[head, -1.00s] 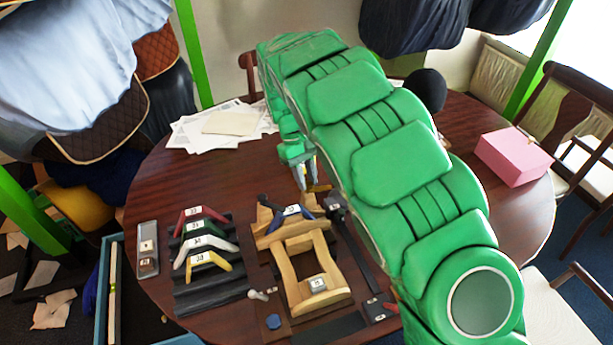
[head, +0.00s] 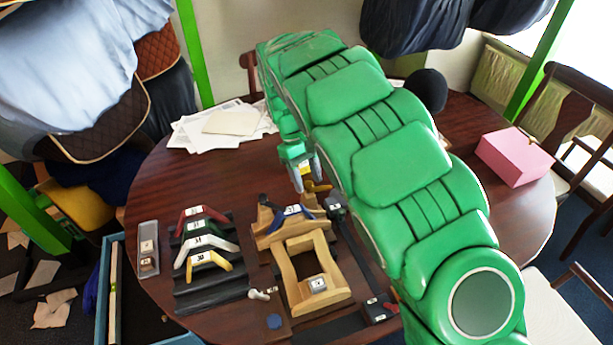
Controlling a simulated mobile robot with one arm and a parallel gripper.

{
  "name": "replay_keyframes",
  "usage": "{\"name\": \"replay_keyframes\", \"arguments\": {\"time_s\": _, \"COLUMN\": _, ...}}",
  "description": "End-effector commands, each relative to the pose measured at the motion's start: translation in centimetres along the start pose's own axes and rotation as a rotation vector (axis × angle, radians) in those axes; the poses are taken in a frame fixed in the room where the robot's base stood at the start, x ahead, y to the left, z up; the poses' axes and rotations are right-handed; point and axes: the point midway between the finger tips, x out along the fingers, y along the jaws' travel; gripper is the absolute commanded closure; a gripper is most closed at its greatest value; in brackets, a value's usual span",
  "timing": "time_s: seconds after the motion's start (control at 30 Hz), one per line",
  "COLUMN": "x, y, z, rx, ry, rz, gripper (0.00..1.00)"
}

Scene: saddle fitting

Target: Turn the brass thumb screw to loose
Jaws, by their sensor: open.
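The brass thumb screw (head: 318,187) shows as a small golden piece at the back of the wooden saddle frame (head: 335,289), near the right end of the blue piece. My gripper (head: 307,187) hangs from the green arm with its grey fingers pointing down. Its fingers are open and reach down at the thumb screw, close to its left side. I cannot tell whether they touch it. The blue angled piece (head: 292,211) lies across the wooden frame just in front of the gripper. The turn position of the screw is too small to read.
A black rack (head: 205,290) holds red, green, white and yellow angled pieces on the left. A grey tray (head: 148,262) stands at the table's left edge. Papers (head: 215,125) lie at the back, and a pink box (head: 513,157) sits at the right.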

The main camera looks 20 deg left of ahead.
Motion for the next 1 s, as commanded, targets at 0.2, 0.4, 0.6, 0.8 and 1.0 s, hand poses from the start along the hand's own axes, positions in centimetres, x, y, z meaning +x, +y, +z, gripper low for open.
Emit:
{"name": "replay_keyframes", "arguments": {"time_s": 0.2, "x": -0.7, "y": 0.0, "z": -0.1, "rx": 0.000, "ry": 0.001, "rz": 0.000, "gripper": 0.48}}
{"name": "replay_keyframes", "arguments": {"time_s": 0.4, "x": -2.5, "y": 0.0, "z": -0.1, "rx": 0.000, "ry": 0.002, "rz": 0.000, "gripper": 0.48}}
{"name": "replay_keyframes", "arguments": {"time_s": 0.6, "x": -5.1, "y": 0.1, "z": -0.1, "rx": 0.000, "ry": 0.003, "rz": 0.001, "gripper": 0.48}}
{"name": "replay_keyframes", "arguments": {"time_s": 0.8, "x": -7.1, "y": 0.0, "z": -0.2, "rx": -0.001, "ry": 0.004, "rz": 0.001, "gripper": 0.48}}
{"name": "replay_keyframes", "arguments": {"time_s": 1.0, "x": -7.7, "y": 0.0, "z": 0.0, "rx": 0.000, "ry": -0.001, "rz": 0.000, "gripper": 0.48}}
